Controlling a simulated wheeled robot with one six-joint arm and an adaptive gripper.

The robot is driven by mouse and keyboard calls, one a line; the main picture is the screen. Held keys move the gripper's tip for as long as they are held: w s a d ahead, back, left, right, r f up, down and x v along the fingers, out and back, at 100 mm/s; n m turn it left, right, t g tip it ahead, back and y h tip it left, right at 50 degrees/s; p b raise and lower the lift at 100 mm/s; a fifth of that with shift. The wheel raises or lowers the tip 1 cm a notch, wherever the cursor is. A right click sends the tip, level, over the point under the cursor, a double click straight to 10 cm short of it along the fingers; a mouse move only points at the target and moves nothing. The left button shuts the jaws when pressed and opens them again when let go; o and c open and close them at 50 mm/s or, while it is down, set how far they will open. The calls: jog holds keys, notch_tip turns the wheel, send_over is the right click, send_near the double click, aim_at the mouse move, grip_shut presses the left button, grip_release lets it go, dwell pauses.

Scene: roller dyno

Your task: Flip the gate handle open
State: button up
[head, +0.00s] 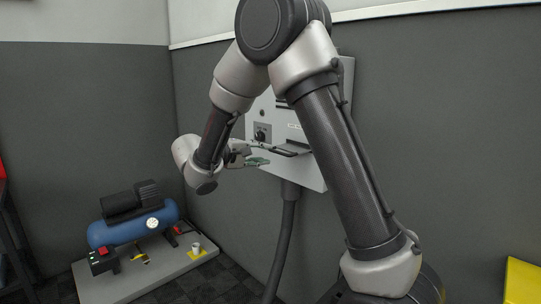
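A light grey panel box (312,174) is fixed to the dark wall, partly hidden behind my arm. A dark flat bar or handle-like part (292,150) sticks out from its front; I cannot tell for sure whether this is the gate handle. My gripper (264,155) is in front of the panel, just left of that dark part. Its greenish fingers are apart, with nothing visible between them. I cannot tell whether the fingertips touch the dark part.
A dark knob (260,136) sits on the panel's left side. A thick grey conduit (282,245) runs down from the panel. A blue compressor (135,224) stands on a grey base (150,275) at lower left. A yellow object (523,281) is at lower right.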

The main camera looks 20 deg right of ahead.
jog(key=v, duration=0.3)
jog(key=shift+a+r, duration=0.1)
jog(key=shift+a, duration=0.15)
